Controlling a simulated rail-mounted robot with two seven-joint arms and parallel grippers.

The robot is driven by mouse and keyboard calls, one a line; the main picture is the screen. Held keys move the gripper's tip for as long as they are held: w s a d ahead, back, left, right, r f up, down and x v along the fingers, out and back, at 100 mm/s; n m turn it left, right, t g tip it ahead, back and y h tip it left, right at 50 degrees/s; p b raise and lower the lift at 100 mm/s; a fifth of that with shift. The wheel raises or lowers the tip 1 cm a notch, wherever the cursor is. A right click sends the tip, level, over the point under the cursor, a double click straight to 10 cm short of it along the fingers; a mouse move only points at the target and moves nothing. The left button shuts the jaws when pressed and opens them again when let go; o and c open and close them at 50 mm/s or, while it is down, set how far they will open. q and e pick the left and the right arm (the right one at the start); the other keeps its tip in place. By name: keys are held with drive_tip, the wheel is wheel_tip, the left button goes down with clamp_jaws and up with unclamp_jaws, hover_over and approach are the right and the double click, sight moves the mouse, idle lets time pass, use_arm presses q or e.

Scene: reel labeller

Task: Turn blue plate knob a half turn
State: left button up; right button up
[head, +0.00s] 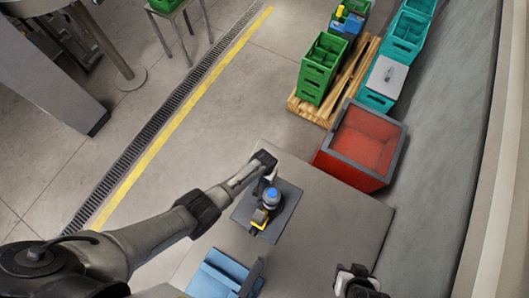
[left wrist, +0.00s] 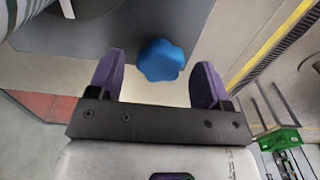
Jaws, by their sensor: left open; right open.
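The blue plate knob (head: 272,194), a lobed knob, sits on top of a small device with a yellow part (head: 259,217) on a dark grey plate (head: 288,208). In the left wrist view the knob (left wrist: 161,60) shows between the two purple fingertips of my left gripper (left wrist: 162,64), with a gap on each side. This gripper is open and holds nothing. In the head view the left gripper (head: 265,182) is beside the knob, partly hidden by its own wrist. My right gripper (head: 358,282) is open at the bottom edge, apart from the device.
The grey table (head: 340,215) is bare to the right of the plate. A blue bin (head: 222,275) stands at its front left. A red, grey-rimmed box (head: 366,145) stands beyond the table. Green crates (head: 318,70) stand on a wooden pallet (head: 357,82) farther back.

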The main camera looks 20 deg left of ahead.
use_arm(q)
wheel_tip(320, 180, up, 6)
drive_tip(key=shift+f+p, duration=0.15)
drive_tip(key=shift+p, duration=0.85)
wheel_tip(320, 180, up, 8)
drive_tip(key=shift+f, duration=0.25)
